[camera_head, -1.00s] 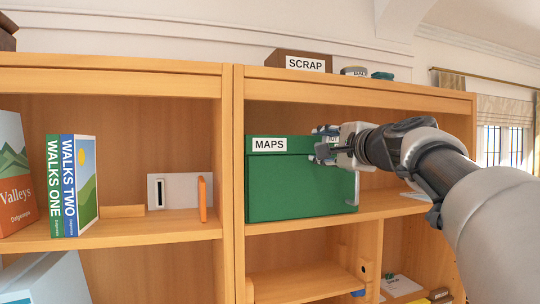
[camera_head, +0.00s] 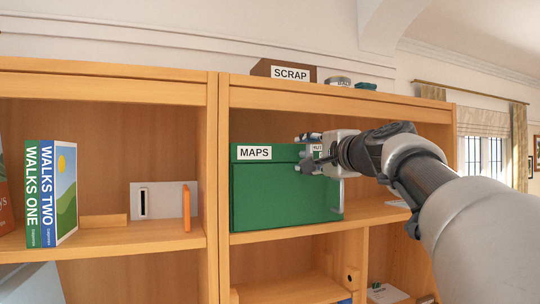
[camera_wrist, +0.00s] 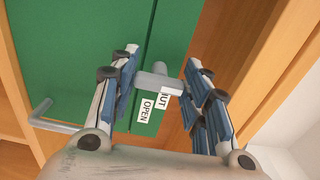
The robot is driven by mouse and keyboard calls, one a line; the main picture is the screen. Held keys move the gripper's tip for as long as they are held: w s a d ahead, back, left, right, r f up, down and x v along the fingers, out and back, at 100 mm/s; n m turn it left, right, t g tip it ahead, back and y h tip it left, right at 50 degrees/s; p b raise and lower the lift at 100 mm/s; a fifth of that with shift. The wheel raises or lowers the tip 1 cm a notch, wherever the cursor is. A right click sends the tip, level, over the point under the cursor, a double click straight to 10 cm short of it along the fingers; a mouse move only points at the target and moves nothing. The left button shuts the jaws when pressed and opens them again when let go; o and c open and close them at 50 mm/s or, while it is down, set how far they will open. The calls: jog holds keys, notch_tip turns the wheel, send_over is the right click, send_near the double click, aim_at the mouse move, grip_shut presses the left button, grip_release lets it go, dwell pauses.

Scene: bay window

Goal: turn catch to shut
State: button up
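A green box labelled MAPS (camera_head: 270,195) stands on the right-hand shelf. Its grey catch (camera_wrist: 157,82) shows in the wrist view as a short bar with a raised knob, lying across the dark seam of the box. An OPEN label (camera_wrist: 146,110) and a partly hidden SHUT label (camera_wrist: 164,101) sit just below it. My gripper (camera_head: 304,151) is at the box's upper right front. In the wrist view my gripper (camera_wrist: 161,80) has its fingers apart, one on each side of the catch. I cannot tell whether either finger touches it.
A grey wire handle (camera_wrist: 47,122) stands out from the box. A brown SCRAP box (camera_head: 285,71) and a small tin sit on top of the bookcase (camera_head: 213,150). Books (camera_head: 50,195) and a white plate with an orange piece (camera_head: 186,208) occupy the left shelf.

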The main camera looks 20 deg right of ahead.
jog(key=o, duration=0.3)
jog(key=s, duration=0.7)
jog(key=shift+s+d, duration=0.15)
jog(key=shift+s, duration=0.15)
jog(key=shift+f, duration=0.1)
